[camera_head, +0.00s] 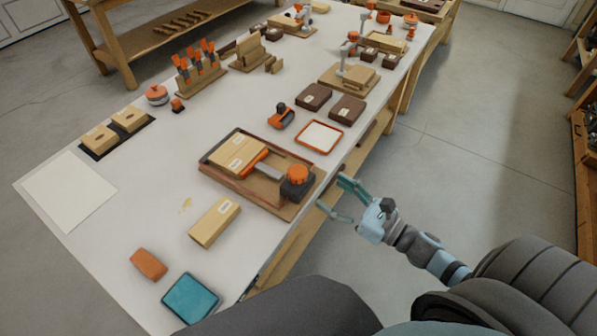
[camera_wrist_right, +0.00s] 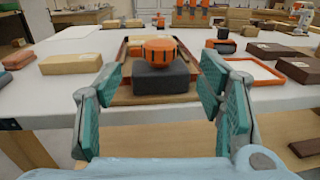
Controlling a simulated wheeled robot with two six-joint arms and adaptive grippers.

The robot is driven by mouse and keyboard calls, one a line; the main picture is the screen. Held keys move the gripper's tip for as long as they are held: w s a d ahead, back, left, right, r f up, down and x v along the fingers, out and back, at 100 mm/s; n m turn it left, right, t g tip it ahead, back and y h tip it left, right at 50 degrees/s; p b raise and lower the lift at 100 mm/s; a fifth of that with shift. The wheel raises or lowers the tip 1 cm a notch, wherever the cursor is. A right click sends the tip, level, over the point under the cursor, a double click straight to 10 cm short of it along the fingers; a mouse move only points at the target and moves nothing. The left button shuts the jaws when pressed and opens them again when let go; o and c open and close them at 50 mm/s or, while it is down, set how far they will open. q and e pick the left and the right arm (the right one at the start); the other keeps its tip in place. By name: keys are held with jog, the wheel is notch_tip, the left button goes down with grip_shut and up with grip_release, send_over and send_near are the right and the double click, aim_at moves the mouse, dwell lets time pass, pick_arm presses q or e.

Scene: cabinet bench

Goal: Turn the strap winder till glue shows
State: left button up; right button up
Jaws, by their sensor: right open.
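The strap winder has an orange knob (camera_head: 298,174) on a dark block (camera_head: 296,190) at the right end of a wooden tray (camera_head: 273,206). A grey and orange strap part runs from it to a light wooden block (camera_head: 237,153) in the tray. The right wrist view shows the knob (camera_wrist_right: 158,51) upright above the dark block (camera_wrist_right: 160,78), framed between my fingers. My right gripper (camera_head: 337,198) is open and empty, off the table's right edge, a short way from the knob and not touching it. I see no glue at the block. My left gripper is not in view.
A loose wooden block (camera_head: 215,222), an orange-brown block (camera_head: 148,264) and a teal pad (camera_head: 191,298) lie at the near end of the table. An orange-rimmed tray (camera_head: 319,137) and dark brown blocks (camera_head: 347,109) stand beyond the winder.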

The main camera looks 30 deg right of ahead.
aim_at(306, 176)
jog(key=p+x, duration=0.2)
jog(key=x, duration=0.8)
jog(key=shift+w+a, duration=0.1)
jog(key=shift+w, duration=0.1)
jog(key=shift+w+a, duration=0.25)
jog(key=shift+w, duration=0.25)
jog(key=shift+c, duration=0.6)
